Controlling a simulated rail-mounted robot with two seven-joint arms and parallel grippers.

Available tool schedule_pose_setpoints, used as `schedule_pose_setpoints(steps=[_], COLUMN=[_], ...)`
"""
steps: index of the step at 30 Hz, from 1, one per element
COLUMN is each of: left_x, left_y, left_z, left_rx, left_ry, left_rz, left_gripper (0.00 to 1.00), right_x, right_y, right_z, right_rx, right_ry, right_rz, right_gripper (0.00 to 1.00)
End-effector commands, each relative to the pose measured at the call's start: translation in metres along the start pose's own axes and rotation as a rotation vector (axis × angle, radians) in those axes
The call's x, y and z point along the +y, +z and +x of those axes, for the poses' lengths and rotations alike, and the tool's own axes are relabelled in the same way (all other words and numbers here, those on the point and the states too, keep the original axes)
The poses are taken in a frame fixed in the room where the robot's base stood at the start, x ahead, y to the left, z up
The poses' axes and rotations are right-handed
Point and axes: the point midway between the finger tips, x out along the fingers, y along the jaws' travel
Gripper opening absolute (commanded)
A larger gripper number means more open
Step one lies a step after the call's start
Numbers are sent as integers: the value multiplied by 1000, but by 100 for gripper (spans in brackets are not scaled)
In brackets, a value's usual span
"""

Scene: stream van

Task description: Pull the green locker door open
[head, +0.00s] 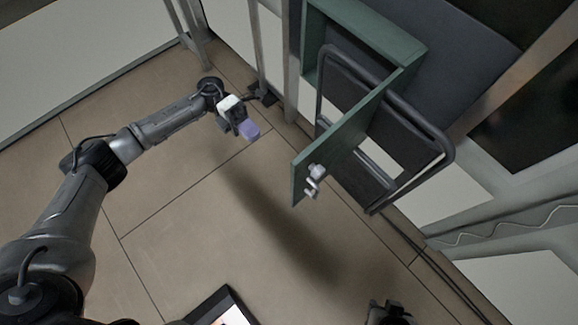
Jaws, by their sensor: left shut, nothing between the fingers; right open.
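The green locker door (343,147) stands swung out from the green locker (387,35), at a wide angle to its front. A pale metal handle (315,178) is near the door's free end. My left gripper (265,95) is shut and empty, left of the door and clear of it, by a grey upright post. My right gripper (390,312) shows only in part at the bottom edge, well below the door and apart from it; it is open.
A dark folding chair (436,134) with a tubular frame stands right behind the door. Grey posts (290,60) rise left of the locker. A dark-edged screen (225,309) is at the bottom. The tiled floor (190,220) in the middle is clear.

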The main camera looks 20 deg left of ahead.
Motion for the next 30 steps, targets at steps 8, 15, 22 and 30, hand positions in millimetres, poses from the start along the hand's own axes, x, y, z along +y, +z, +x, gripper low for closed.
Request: schedule_pose_setpoints(steps=[8,15,22,30], left_x=[3,3,2,0], left_y=[-3,-3,-3,-3], left_z=[37,83,117,136], left_rx=[16,13,12,10], left_ry=[-2,-2,-2,-1], left_rz=[2,3,2,1], left_gripper=[0,0,0,0], right_x=[0,-1,-2,-4], right_y=[3,7,10,12], right_z=[10,22,33,39], right_rx=[-1,-1,0,0], right_ry=[2,0,-3,-5], right_rz=[-2,0,4,8], right_gripper=[43,43,43,43])
